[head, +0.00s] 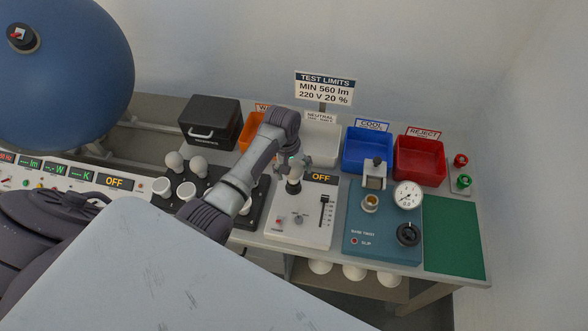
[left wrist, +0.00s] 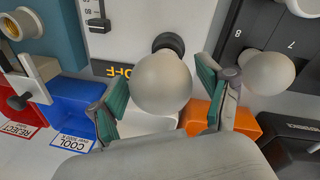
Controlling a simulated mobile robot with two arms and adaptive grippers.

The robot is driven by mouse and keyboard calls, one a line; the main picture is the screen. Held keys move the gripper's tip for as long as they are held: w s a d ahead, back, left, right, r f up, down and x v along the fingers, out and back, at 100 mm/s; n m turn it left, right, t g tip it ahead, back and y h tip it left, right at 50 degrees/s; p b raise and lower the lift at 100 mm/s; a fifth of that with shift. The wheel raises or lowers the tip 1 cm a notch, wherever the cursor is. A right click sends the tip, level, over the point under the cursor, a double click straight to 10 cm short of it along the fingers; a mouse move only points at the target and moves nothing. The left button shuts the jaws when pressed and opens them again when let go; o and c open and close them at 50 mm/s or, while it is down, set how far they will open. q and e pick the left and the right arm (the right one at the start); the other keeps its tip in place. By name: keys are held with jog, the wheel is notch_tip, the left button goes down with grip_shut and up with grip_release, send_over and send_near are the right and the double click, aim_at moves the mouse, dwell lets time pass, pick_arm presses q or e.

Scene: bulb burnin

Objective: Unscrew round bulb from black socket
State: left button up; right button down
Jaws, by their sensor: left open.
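The round bulb (left wrist: 160,84) is white and large in the left wrist view, seated in the black socket (left wrist: 169,43) on the white control panel. The black socket also shows in the head view (head: 293,187), where my gripper and arm mostly hide the bulb. My left gripper (head: 294,162) is over the socket. In the left wrist view its green-padded fingers (left wrist: 162,90) are open, one on each side of the bulb. A gap shows beside the bulb on the left; contact on the right is hard to tell. My right gripper is not in view.
The panel (head: 300,232) has an OFF display and slider. A black numbered rack (head: 257,212) holds several bulbs to its left. A blue base tester (head: 383,243) stands right. Orange, white, blue (head: 368,151) and red bins (head: 420,160) stand behind. A green mat (head: 453,240) is clear.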

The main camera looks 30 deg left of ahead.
pick_arm(q)
jog(key=m, duration=0.3)
jog(key=shift+a+m+g, duration=0.1)
jog(key=shift+m+g, duration=0.2)
jog(key=shift+m, duration=0.1)
jog(key=m, duration=0.3)
jog(key=shift+m, duration=0.4)
jog(key=m, duration=0.3)
jog(key=shift+m+g, duration=0.4)
jog(key=m, duration=0.3)
jog(key=shift+s+m+g, duration=0.1)
jog(key=shift+m+g, duration=0.2)
jog(key=shift+m, duration=0.1)
